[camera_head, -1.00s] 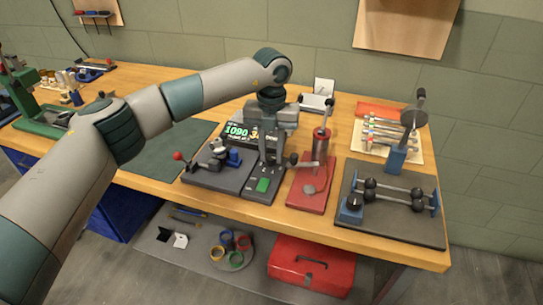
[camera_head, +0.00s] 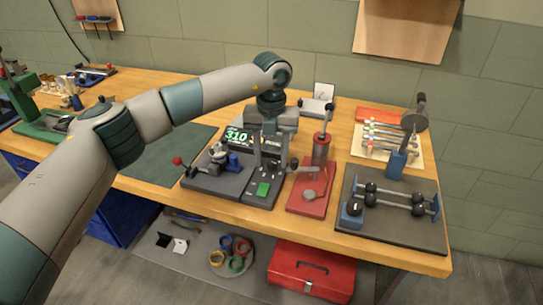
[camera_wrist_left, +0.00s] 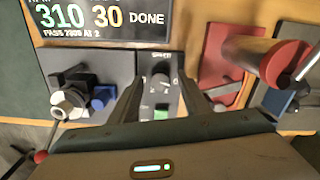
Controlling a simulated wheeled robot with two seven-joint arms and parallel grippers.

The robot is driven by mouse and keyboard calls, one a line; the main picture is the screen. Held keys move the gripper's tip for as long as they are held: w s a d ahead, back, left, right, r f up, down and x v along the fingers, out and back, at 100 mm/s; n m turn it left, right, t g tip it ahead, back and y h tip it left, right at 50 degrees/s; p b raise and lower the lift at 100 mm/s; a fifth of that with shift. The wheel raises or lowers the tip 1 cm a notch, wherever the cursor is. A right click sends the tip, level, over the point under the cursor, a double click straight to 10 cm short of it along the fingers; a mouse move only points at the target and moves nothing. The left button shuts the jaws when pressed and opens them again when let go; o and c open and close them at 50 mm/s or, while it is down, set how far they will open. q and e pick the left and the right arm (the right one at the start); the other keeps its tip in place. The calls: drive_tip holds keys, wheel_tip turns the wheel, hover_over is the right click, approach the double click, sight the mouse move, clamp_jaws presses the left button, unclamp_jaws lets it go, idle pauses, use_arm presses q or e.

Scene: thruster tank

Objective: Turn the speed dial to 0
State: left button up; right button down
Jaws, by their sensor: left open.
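The speed dial (camera_wrist_left: 160,82) is a dark knob on the black control panel, between my left gripper's fingers in the left wrist view. My left gripper (camera_head: 268,165) is open and points down over the panel; in the left wrist view its fingers (camera_wrist_left: 160,90) stand on either side of the dial. I cannot tell whether they touch it. In the head view the gripper hides the dial. The display (camera_wrist_left: 95,18) reads 310, 30 and DONE; in the head view it (camera_head: 237,136) is partly covered. My right gripper is not in view.
A green button (camera_head: 263,189) sits on the panel's front part. Left of the panel is a fixture with a red-knobbed lever (camera_head: 177,160). A red press stand (camera_head: 307,196) is close on the right, and a dumbbell-like rig (camera_head: 390,230) stands beyond it.

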sight(272, 162)
use_arm(q)
drive_tip(key=shift+r, duration=0.1)
drive_tip(key=shift+r, duration=0.55)
wheel_tip(272, 162, up, 16)
drive_tip(key=b, duration=0.2)
drive_tip(key=shift+b, duration=0.35)
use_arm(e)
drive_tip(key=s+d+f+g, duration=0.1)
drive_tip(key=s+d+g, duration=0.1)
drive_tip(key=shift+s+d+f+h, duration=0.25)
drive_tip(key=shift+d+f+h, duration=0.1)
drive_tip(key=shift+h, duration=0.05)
use_arm(q)
drive_tip(key=shift+s, duration=0.1)
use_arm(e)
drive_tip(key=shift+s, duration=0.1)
